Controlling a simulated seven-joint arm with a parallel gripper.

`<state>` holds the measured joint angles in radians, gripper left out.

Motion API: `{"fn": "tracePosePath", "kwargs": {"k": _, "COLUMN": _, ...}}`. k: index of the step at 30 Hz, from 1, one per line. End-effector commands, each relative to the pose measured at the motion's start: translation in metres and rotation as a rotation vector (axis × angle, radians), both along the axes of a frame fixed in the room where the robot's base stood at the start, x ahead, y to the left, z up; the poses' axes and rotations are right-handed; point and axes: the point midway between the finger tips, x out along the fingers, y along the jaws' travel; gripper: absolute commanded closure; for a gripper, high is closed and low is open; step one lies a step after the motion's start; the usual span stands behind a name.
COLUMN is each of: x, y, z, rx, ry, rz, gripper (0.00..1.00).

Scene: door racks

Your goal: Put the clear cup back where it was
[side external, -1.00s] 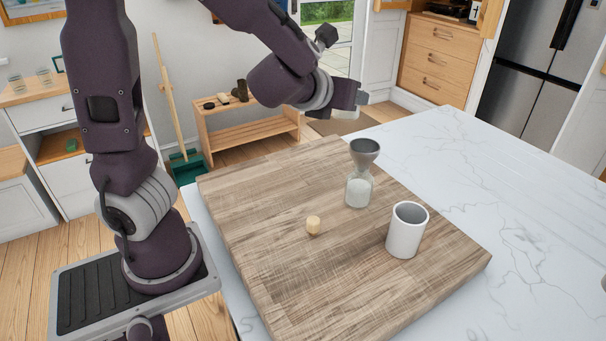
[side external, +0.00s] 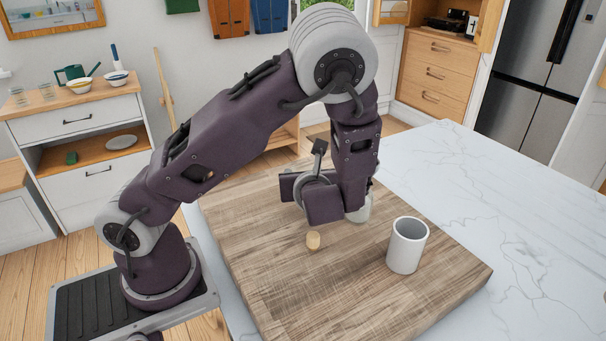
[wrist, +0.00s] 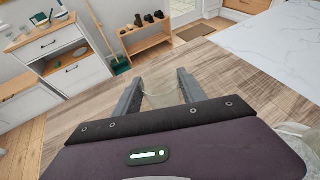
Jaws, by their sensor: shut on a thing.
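In the wrist view, my gripper (wrist: 160,80) has its two fingers on either side of a clear cup (wrist: 162,95), shut on it. The cup is see-through and faint, with the wooden board (wrist: 218,66) visible behind it. In the side view my arm hides the fingertips and the cup. Its height over the board cannot be told.
Clear glasses (side external: 46,92) and bowls (side external: 80,86) sit on the back-left cabinet. The marble counter (side external: 460,190) on the right is clear.

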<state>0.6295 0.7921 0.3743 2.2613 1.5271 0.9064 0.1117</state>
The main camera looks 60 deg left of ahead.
Motion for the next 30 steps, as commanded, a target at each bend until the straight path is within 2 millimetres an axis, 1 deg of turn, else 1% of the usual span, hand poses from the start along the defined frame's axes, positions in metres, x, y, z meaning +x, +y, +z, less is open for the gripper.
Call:
{"fn": "tracePosePath", "kwargs": {"k": 7, "x": 0.0, "y": 0.0, "z": -0.003, "rx": 0.0, "ry": 0.001, "rz": 0.0, "gripper": 1.0}}
{"fn": "tracePosePath", "kwargs": {"k": 8, "x": 0.0, "y": 0.0, "z": -0.002, "rx": 0.0, "ry": 0.001, "rz": 0.0, "gripper": 0.46}}
{"fn": "tracePosePath", "kwargs": {"k": 10, "x": 0.0, "y": 0.0, "z": -0.002, "rx": 0.0, "ry": 0.0, "rz": 0.0, "gripper": 0.32}}
{"fn": "tracePosePath", "kwargs": {"k": 11, "x": 0.0, "y": 0.0, "z": -0.002, "rx": 0.0, "ry": 0.0, "rz": 0.0, "gripper": 0.3}}
{"fn": "tracePosePath", "kwargs": {"k": 18, "x": 0.0, "y": 0.0, "z": -0.002, "rx": 0.0, "ry": 0.0, "rz": -0.001, "gripper": 0.3}}
{"fn": "tracePosePath", "kwargs": {"k": 21, "x": 0.0, "y": -0.002, "z": 0.002, "rx": -0.001, "ry": -0.002, "rz": -0.002, "gripper": 0.3}}
{"fn": "tracePosePath", "kwargs": {"k": 23, "x": -0.003, "y": -0.011, "z": 0.006, "rx": -0.001, "ry": -0.004, "rz": -0.004, "gripper": 0.3}}
{"fn": "tracePosePath", "kwargs": {"k": 30, "x": -0.027, "y": -0.067, "z": 0.031, "rx": -0.003, "ry": -0.003, "rz": -0.007, "gripper": 0.3}}
